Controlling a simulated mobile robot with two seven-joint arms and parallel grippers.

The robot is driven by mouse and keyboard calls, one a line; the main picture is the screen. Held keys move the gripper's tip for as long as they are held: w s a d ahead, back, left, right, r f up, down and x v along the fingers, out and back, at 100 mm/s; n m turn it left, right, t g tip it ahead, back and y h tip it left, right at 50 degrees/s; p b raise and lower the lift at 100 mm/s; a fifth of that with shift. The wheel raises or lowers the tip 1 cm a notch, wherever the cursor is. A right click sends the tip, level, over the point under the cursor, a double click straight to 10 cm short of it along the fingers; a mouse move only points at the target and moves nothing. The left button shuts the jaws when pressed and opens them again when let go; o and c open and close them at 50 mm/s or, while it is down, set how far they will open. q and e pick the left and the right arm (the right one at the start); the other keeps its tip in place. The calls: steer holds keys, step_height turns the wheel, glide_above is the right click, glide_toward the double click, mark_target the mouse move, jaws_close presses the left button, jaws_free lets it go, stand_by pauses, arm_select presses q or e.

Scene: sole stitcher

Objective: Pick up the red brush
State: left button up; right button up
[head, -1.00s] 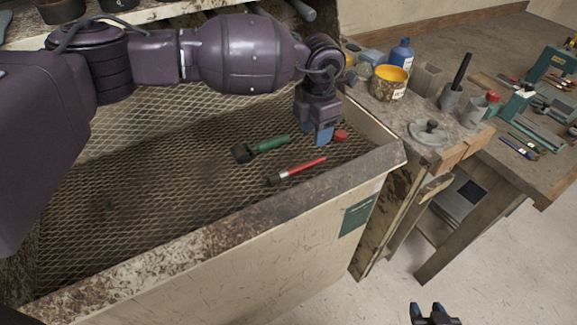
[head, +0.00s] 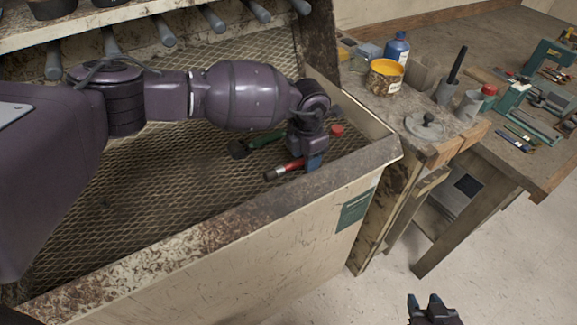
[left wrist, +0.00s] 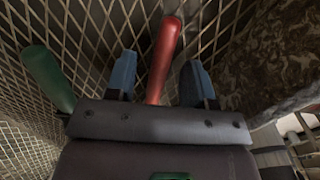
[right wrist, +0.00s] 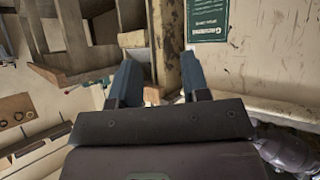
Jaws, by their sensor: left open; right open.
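The red brush (head: 285,169) lies on the mesh floor of the bench tray, near its front wall. In the head view my left gripper (head: 314,163) is over its handle and hides part of it. In the left wrist view the red handle (left wrist: 164,52) runs between the two blue fingers of my open left gripper (left wrist: 160,80), with a gap on both sides. The brush's head is hidden there by the gripper body. My right gripper (head: 427,302) is open and empty, low at the right over the floor; it also shows in the right wrist view (right wrist: 158,75).
A green-handled brush (head: 262,140) lies just behind the red one, also in the left wrist view (left wrist: 48,78). The tray's raised front rim (head: 215,222) is close to my left gripper.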

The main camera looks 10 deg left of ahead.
arm_select(q)
steer(key=shift+c, duration=0.3)
jaws_close()
steer(key=shift+r, duration=0.15)
